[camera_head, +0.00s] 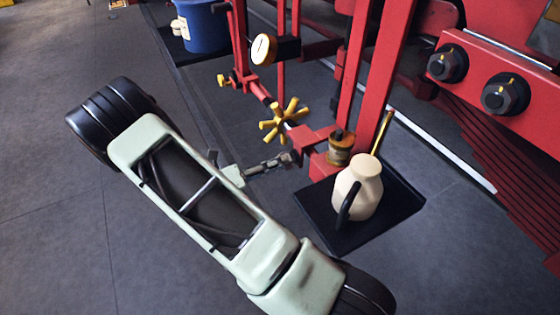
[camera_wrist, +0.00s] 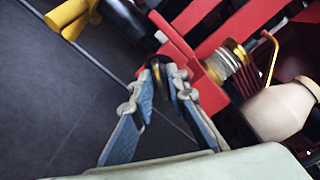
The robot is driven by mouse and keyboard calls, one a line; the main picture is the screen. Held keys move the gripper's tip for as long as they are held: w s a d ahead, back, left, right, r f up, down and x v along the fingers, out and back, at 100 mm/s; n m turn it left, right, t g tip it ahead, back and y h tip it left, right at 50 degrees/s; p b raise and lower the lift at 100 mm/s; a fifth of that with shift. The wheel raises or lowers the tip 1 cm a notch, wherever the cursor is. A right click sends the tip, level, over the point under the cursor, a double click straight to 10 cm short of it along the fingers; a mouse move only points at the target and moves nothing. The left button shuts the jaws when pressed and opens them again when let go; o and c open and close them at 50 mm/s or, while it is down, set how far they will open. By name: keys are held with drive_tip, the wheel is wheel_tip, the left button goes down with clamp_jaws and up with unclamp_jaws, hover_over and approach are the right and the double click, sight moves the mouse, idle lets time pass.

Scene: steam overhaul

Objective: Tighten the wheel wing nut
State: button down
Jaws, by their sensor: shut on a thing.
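My gripper (camera_head: 286,160) is at the lower red bracket of the machine, just below the yellow spoked handwheel (camera_head: 285,120). In the wrist view my gripper (camera_wrist: 168,80) has its fingertips closed around a small dark piece with a yellowish part, at the end of the red bar. This appears to be the wheel wing nut (camera_wrist: 158,72). The fingers cover most of it, so its wings and how tightly it sits cannot be made out. The yellow handwheel also shows in part at the top left of the wrist view (camera_wrist: 72,16), apart from the fingers.
A brass oil cup (camera_head: 341,148) sits on the red bracket, close to the right of my gripper. A cream oil can (camera_head: 360,185) with a long spout stands on a black tray (camera_head: 402,206). A dial gauge (camera_head: 263,50) and a blue bucket (camera_head: 206,28) are farther back. Open floor lies left.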

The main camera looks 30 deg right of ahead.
drive_tip(key=shift+m+b, duration=0.6)
drive_tip(key=shift+m, duration=5.3)
drive_tip(key=shift+r, duration=0.1)
drive_tip(key=c, duration=2.1)
unclamp_jaws()
